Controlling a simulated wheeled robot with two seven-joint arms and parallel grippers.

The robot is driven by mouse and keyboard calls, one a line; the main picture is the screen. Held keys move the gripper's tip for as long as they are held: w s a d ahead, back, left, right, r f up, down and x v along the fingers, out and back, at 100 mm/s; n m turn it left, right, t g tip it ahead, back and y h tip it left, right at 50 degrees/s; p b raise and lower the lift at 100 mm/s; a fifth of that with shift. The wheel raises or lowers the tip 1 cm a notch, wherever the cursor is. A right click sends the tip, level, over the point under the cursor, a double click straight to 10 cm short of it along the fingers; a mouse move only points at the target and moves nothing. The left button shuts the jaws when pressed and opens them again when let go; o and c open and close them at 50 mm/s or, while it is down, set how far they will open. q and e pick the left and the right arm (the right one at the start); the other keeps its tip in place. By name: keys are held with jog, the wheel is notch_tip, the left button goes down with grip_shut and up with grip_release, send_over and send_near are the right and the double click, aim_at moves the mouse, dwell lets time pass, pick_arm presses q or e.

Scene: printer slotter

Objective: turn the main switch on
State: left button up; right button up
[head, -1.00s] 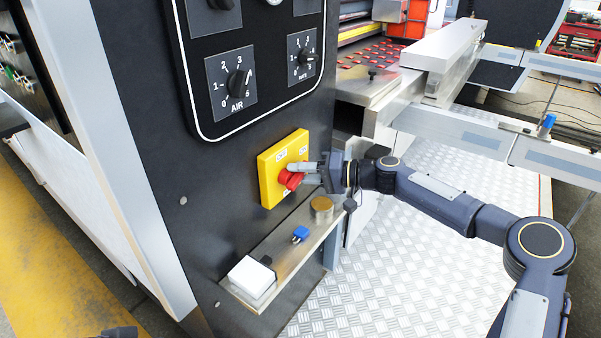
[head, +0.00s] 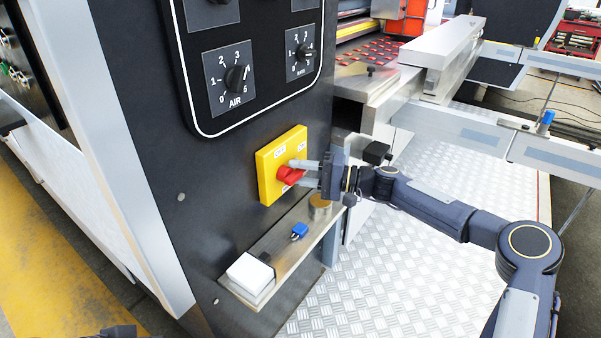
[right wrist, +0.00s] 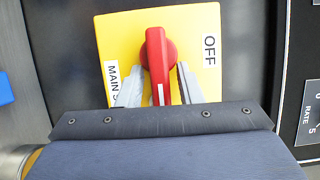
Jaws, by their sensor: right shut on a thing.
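The main switch is a yellow plate (head: 266,180) with a red knob (head: 288,175) on the dark machine panel. In the right wrist view, the red knob (right wrist: 157,62) stands on the yellow plate (right wrist: 120,38), its white mark toward the gripper, with "OFF" to the right and "MAIN S…" at the left, partly hidden. My right gripper (head: 306,174) reaches in from the right and is shut on the knob. Its two grey fingers (right wrist: 158,88) lie on either side of it. A dark part at the lower edge, likely my left gripper (head: 120,331), is mostly cut off.
Below the switch is a metal ledge (head: 285,262) with a white box (head: 250,274), a blue item (head: 299,231) and a brass cylinder (head: 320,207). The AIR dial (head: 236,77) and RATE dial (head: 304,52) are above. Treadplate floor (head: 400,270) lies open at right.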

jog(key=shift+f, duration=0.1)
jog(key=o, duration=0.6)
jog(key=v, duration=0.7)
jog(key=shift+s+d+p, duration=0.1)
jog(key=shift+d+p, duration=0.3)
